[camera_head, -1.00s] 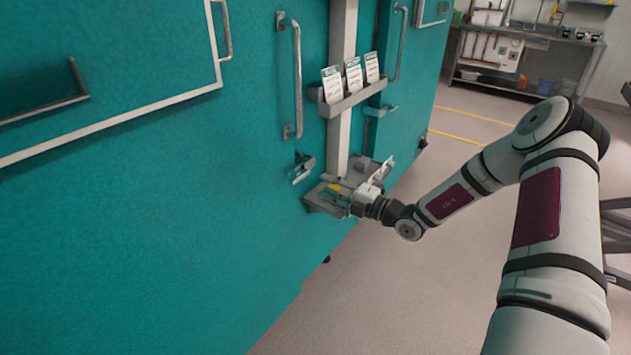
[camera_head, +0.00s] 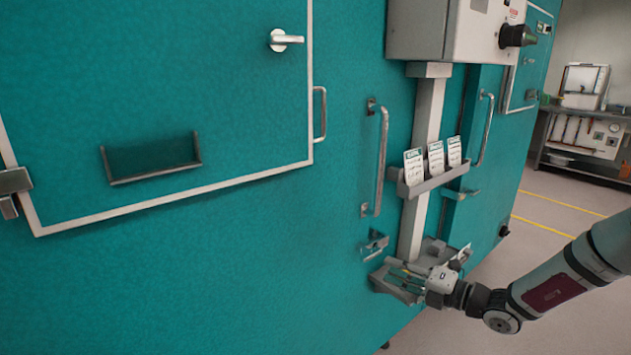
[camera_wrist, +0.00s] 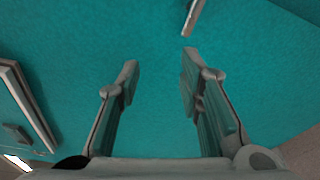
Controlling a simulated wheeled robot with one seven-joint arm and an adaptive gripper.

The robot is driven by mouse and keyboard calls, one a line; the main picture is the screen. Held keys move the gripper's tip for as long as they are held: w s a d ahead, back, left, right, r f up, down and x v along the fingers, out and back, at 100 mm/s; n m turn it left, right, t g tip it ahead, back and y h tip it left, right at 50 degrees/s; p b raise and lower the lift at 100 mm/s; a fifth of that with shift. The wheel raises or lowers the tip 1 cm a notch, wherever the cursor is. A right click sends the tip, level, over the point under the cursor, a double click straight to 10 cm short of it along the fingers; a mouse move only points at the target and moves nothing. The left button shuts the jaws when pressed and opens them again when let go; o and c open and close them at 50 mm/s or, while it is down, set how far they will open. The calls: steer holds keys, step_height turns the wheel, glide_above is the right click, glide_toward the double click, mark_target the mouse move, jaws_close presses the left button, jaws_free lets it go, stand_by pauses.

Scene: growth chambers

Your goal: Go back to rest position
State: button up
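My gripper (camera_head: 412,280) is at the low grey shelf (camera_head: 385,283) at the foot of the post, close to the teal chamber wall. In the wrist view my gripper (camera_wrist: 160,70) has its two fingers well apart with only teal wall behind and nothing between them. A small yellow-green item shows by the fingers in the head view, too small to make out. Whether the gripper touches the shelf cannot be told.
A rack with three white cards (camera_head: 436,160) hangs on the post (camera_head: 422,120). A long vertical handle (camera_head: 381,160) and a small latch (camera_head: 374,246) stick out nearby. A grey control box (camera_head: 450,30) is above. Clear floor (camera_head: 540,260) lies to the right.

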steer(key=s+a+r+n+g+h+p, duration=0.2)
steer(key=s+a+r+n+g, duration=0.4)
steer(key=s+n, duration=0.45)
steer(key=s+a+r+n+g+h+p, duration=0.15)
steer(key=s+a+r+n+g, duration=0.4)
steer(key=s+r+n, duration=0.55)
steer(key=s+d+r+n+t+h+p, duration=0.1)
steer(key=s+d+r+n+h, duration=0.1)
steer(key=s+n, duration=0.4)
steer(key=s+d+r+n+t+h+p, duration=0.1)
steer(key=s+d+r+n+h+p, duration=0.1)
steer(key=s+n, duration=0.5)
steer(key=s+d+r+n+t+h+p, duration=0.1)
steer(key=s+d+r+n+t+h, duration=0.1)
steer(key=s+d+r+n+h, duration=0.2)
steer(key=s+r+n+h, duration=0.1)
steer(key=s+r+n, duration=0.1)
steer(key=s+n, duration=0.1)
steer(key=shift+d+r+p, duration=0.2)
steer(key=shift+d+p, duration=0.05)
steer(key=shift+p, duration=0.05)
